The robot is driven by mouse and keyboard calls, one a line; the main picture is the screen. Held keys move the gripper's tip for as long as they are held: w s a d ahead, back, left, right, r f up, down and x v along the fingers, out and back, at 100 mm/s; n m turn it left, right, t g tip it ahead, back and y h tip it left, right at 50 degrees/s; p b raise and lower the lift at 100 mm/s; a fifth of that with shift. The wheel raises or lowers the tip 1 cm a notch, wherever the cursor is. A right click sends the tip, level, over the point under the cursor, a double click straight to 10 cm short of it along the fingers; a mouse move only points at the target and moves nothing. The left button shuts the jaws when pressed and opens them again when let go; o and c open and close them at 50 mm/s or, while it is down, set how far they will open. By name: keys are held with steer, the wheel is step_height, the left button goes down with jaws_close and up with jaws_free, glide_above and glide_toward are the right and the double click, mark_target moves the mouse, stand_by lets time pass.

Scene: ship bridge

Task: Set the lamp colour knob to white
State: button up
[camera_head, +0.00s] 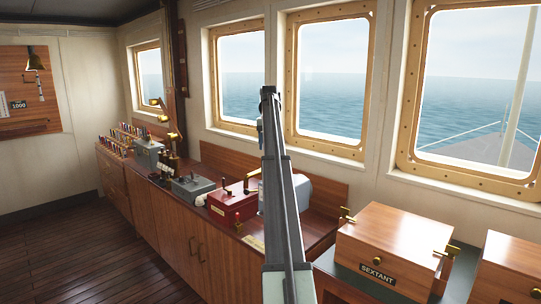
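A brass lamp (167,121) on a jointed arm stands on the long wooden counter, left of the middle. Grey control boxes stand near it: one (148,153) just left of its base and one (192,187) in front of it, with small knobs on top. I cannot tell which knob is the lamp colour knob or where it points; the details are too small. My arm (280,190) rises from the bottom middle to window height. My gripper cannot be made out; the arm may hide it.
A wooden sextant box (392,245) stands at the right. Signal flags or pegs (127,137) line the far left end. The plank floor (90,265) is clear.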

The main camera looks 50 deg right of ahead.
steer(key=w+a+f, duration=0.2)
steer(key=w+a, duration=0.1)
steer(key=a, duration=0.5)
steer(key=s+d+f+n+h, duration=0.1)
steer(key=f+n, duration=0.3)
steer(key=n, duration=0.4)
steer(key=s+d+f+n+h, duration=0.1)
steer(key=d+f+n, duration=0.3)
steer(key=n, duration=0.5)
steer(key=s+d+f+n+g+h, duration=0.1)
steer(key=d+f+n+h, duration=0.1)
steer(key=n, duration=0.6)
steer(key=shift+x, duration=1.2)
